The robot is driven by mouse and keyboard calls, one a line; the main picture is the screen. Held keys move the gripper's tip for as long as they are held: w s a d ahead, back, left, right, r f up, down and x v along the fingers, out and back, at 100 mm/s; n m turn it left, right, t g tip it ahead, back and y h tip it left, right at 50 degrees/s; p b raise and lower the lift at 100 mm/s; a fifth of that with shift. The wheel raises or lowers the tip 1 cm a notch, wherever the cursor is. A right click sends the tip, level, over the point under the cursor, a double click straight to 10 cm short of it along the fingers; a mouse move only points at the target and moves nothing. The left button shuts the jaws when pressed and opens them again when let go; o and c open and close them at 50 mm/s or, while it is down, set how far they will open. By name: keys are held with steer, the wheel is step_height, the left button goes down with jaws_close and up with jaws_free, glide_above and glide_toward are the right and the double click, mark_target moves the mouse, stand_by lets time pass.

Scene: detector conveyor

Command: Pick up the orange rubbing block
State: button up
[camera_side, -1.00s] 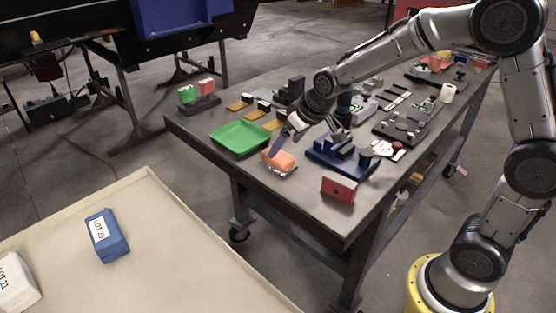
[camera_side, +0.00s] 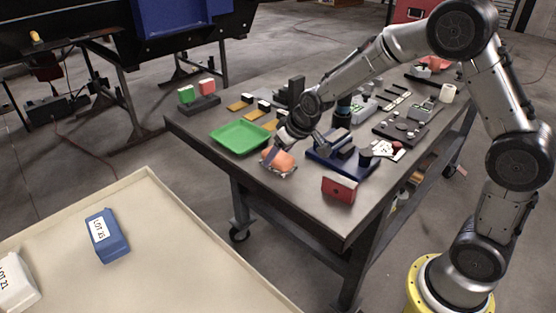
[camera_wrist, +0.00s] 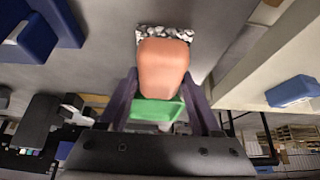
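The orange rubbing block (camera_side: 281,160) lies on a crumpled silver-grey piece (camera_side: 290,174) near the table's front edge. In the wrist view the block (camera_wrist: 162,66) is upper centre, with the silvery piece (camera_wrist: 146,35) showing beyond it. My gripper (camera_side: 293,151) is low over the block, its dark fingers spread. In the wrist view the open fingers (camera_wrist: 160,84) stand on either side of the block's near part. Whether a finger touches it cannot be told.
A green tray (camera_side: 240,138) lies left of the block. A dark blue fixture (camera_side: 340,164) stands close on the right, and a red box (camera_side: 339,189) is at the front edge. A beige surface (camera_side: 180,262) holds a blue labelled block (camera_side: 107,236).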

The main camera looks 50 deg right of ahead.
jaws_close()
steer(key=shift+r, duration=0.2)
steer(key=shift+r, duration=0.3)
step_height(320, 180, up, 2)
steer(key=shift+r, duration=0.1)
steer(key=s+r, duration=1)
steer(key=s, duration=0.4)
steer(key=shift+a, duration=0.1)
